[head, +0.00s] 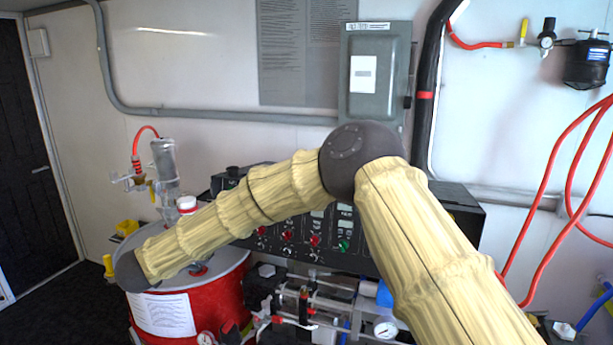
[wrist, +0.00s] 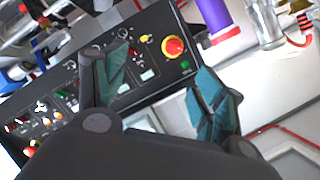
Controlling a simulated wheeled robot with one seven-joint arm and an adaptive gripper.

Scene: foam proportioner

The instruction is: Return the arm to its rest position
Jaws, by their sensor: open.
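My arm (head: 275,190) is in a tan ribbed cover in the head view. It rises from the lower right to a dark elbow joint (head: 362,158), then slopes down left to a dark joint (head: 132,273) in front of the red drum. My gripper cannot be made out in the head view. In the wrist view my gripper (wrist: 160,88) is open, its two teal-padded fingers wide apart with nothing held between them. The black control panel (wrist: 128,78) lies behind the fingers, tilted in the picture. No contact with it is visible.
The red drum (head: 177,327) stands at lower left, with a clear cylinder (head: 165,165) above it. Pipes and gauges (head: 386,329) sit below the panel. A grey electrical box (head: 376,72) hangs on the wall. Red hoses (head: 560,205) hang at right. An emergency button (wrist: 173,47) shows in the wrist view.

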